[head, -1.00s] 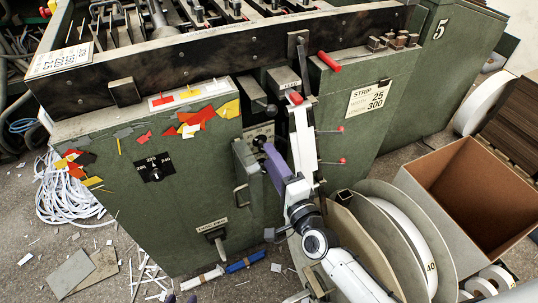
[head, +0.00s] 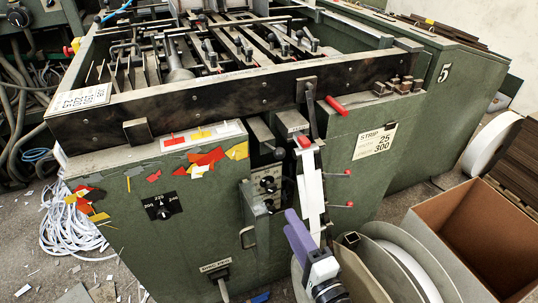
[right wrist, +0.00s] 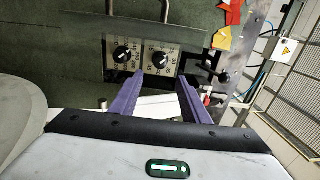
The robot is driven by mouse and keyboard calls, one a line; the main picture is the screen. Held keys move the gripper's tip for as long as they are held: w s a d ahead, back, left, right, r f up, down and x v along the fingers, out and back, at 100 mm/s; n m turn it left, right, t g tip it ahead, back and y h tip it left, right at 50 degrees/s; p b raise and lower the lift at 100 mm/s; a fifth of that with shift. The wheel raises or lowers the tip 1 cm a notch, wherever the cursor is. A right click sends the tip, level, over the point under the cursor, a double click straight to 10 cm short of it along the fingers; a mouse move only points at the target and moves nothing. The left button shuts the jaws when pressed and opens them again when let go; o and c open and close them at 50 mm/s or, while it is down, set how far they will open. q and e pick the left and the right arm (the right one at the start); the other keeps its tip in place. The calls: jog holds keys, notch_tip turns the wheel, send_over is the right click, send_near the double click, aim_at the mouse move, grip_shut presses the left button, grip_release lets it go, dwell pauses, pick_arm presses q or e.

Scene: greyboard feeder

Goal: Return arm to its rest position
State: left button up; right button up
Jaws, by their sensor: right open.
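My right gripper (head: 289,220) has purple fingers and stands in front of the green machine (head: 210,215), at the lower middle of the head view. In the right wrist view its two fingers (right wrist: 163,88) are spread apart with nothing held between them. They point toward a panel with two black knobs, the left knob (right wrist: 122,54) and the right knob (right wrist: 159,59). The fingertips look apart from the knobs, though the depth is hard to judge. Most of my right arm is below the picture. My left gripper is out of view.
White strip (head: 311,190) hangs down the machine's front beside two red-tipped levers. A reel (head: 392,255) and an open cardboard box (head: 440,218) stand at the right, close to my right arm. Loose white strips (head: 62,225) lie on the floor at left.

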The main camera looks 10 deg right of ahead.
pick_arm(q)
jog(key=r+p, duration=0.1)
jog(key=p, duration=0.1)
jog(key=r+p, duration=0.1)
jog(key=p, duration=0.1)
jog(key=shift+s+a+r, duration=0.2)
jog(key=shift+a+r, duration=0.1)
pick_arm(e)
jog(key=s+d+f+n+g, duration=0.1)
jog(key=s+f+n+g, duration=0.3)
jog(key=s+n, duration=0.5)
jog(key=s+f+n+g, duration=0.5)
jog(key=s+f+n, duration=0.1)
jog(key=s+n, duration=0.3)
jog(key=shift+d+f+h, duration=0.15)
jog(key=shift+d+h, duration=0.2)
jog(key=shift+h, duration=0.05)
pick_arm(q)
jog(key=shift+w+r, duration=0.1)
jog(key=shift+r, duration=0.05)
